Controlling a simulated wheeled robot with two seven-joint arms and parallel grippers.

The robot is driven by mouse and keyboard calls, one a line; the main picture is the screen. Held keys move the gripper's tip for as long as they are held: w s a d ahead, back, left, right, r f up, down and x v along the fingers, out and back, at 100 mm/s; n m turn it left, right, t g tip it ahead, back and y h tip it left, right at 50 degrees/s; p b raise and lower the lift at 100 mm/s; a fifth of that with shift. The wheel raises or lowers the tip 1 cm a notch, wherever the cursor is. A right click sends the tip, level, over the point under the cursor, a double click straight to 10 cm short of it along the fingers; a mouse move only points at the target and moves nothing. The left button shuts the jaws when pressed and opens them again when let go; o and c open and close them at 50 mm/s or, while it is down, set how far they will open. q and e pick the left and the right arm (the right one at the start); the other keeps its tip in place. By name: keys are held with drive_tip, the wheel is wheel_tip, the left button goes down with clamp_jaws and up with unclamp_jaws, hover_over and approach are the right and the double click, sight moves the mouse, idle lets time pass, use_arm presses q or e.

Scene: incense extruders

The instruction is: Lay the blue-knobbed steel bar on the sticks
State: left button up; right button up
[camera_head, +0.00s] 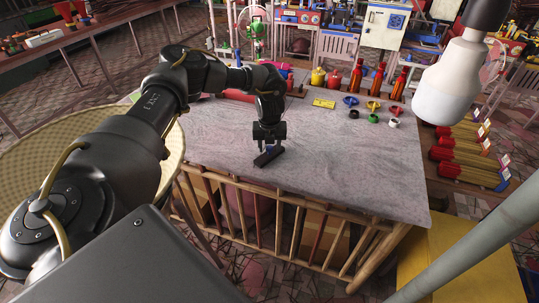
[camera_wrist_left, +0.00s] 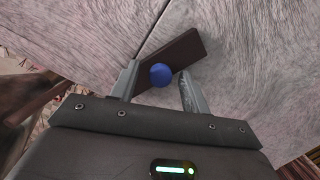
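The steel bar (camera_head: 265,159) looks dark and lies near the front edge of the grey table. In the left wrist view the bar (camera_wrist_left: 186,48) runs diagonally and its round blue knob (camera_wrist_left: 160,74) faces the camera. My left gripper (camera_head: 268,146) is right above the bar, pointing down. In the wrist view its fingers (camera_wrist_left: 158,84) stand apart on either side of the knob, with gaps showing. Part of the bar is hidden behind a finger. Bundles of tan sticks (camera_head: 462,163) with red ends lie off to the right, beyond the table. My right gripper is not in view.
The grey table (camera_head: 350,165) is mostly bare in the middle. A woven round surface (camera_head: 60,160) is at left.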

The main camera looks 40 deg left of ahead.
use_arm(q)
clamp_jaws()
drive_tip(key=shift+w+r, duration=0.1)
drive_tip(key=shift+r, duration=0.05)
drive_tip(key=shift+r, duration=0.25)
wheel_tip(320, 180, up, 2)
drive_tip(key=shift+b, duration=0.35)
drive_tip(key=s+d+r+b, duration=0.1)
drive_tip(key=s+d+r, duration=0.7)
drive_tip(key=s+r, duration=0.2)
drive_tip(key=shift+s+d+b, duration=0.2)
drive_tip(key=shift+s+b, duration=0.15)
drive_tip(key=shift+s, duration=0.35)
